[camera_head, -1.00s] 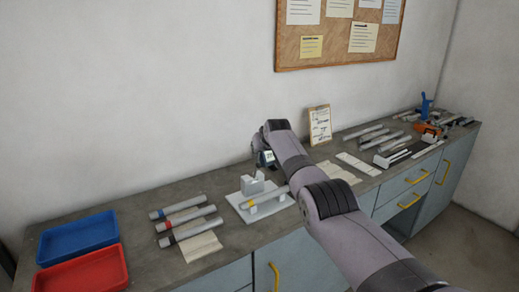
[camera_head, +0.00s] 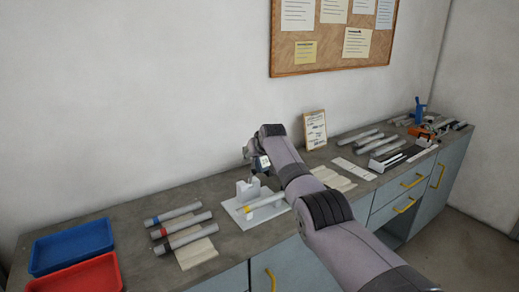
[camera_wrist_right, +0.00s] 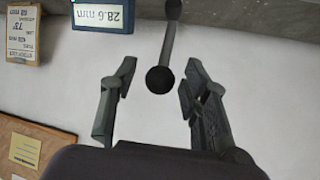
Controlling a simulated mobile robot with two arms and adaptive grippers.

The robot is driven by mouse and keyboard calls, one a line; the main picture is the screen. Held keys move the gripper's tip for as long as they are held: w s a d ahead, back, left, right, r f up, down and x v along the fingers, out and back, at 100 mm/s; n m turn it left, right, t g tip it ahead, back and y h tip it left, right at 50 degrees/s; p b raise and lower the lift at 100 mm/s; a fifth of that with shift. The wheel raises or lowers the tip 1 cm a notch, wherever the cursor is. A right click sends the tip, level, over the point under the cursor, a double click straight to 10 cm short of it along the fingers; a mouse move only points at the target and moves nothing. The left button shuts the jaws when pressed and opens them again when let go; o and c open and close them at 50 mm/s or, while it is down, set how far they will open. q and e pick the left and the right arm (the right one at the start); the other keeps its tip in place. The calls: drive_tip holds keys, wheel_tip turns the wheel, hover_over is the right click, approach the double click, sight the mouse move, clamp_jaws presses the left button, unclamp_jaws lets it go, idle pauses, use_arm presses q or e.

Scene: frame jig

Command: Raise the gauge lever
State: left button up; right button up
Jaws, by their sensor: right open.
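In the head view my right gripper (camera_head: 250,153) is above the fixture, partly hidden by my wrist. My left gripper is out of view.
Banded tubes (camera_head: 180,227) lie left of the fixture, with a blue tray (camera_head: 72,246) and a red tray (camera_head: 90,274) further left. A small clipboard (camera_head: 315,130) stands against the wall. More tubes and tools (camera_head: 420,130) crowd the bench's right end.

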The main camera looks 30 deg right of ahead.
drive_tip(key=v, duration=1.1)
drive_tip(key=shift+s+r, duration=0.2)
drive_tip(key=shift+s, duration=0.1)
drive_tip(key=shift+f, duration=0.1)
